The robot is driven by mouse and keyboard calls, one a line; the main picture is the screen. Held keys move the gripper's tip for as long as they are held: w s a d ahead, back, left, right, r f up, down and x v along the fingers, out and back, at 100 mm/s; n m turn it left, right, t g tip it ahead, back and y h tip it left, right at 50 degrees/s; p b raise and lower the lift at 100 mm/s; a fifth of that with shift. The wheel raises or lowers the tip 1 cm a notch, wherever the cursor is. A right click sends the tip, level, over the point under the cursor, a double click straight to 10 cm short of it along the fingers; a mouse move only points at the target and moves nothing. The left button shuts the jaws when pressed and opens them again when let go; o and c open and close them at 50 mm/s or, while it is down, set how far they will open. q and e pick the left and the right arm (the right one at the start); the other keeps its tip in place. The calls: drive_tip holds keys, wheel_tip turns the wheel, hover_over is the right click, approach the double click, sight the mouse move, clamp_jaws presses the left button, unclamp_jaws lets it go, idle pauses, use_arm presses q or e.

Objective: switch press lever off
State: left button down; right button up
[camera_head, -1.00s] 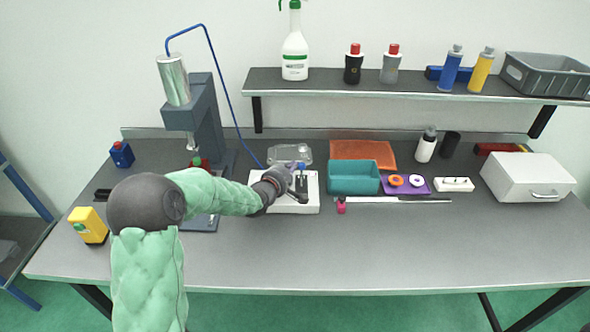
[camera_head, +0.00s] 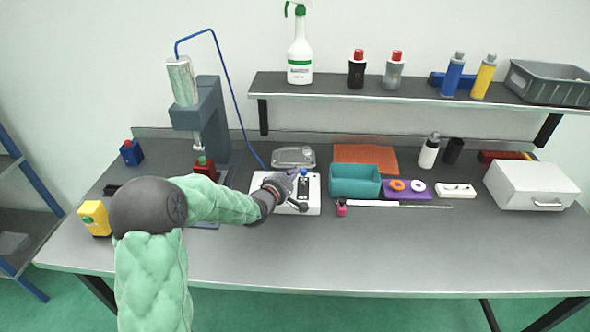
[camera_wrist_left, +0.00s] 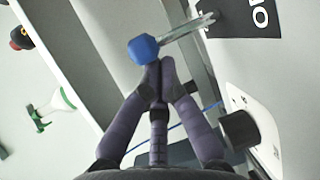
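The press lever has a blue knob (camera_head: 304,172) on a metal rod and stands on a white control box (camera_head: 312,207) with a black plate. In the left wrist view the blue knob (camera_wrist_left: 143,49) and its rod (camera_wrist_left: 187,29) are beside the black plate (camera_wrist_left: 243,17), which bears white lettering. My left gripper (camera_head: 292,175) is at the knob's left side. In the left wrist view my fingertips (camera_wrist_left: 157,72) are together, right against or just short of the knob. They do not appear to wrap around it. My right gripper is out of view.
The press (camera_head: 209,115) stands left of the box. A clear tray (camera_head: 293,156) lies behind the box, and a teal bin (camera_head: 354,182) stands to its right. A dark rotary knob (camera_wrist_left: 240,130) is close to my fingers. The front of the table (camera_head: 380,255) is free.

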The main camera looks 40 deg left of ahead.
use_arm(q)
drive_tip(key=shift+s+d+f, duration=0.2)
drive_tip(key=shift+s+d, duration=0.35)
drive_tip(key=v, duration=1.2)
drive_tip(key=shift+a, duration=0.1)
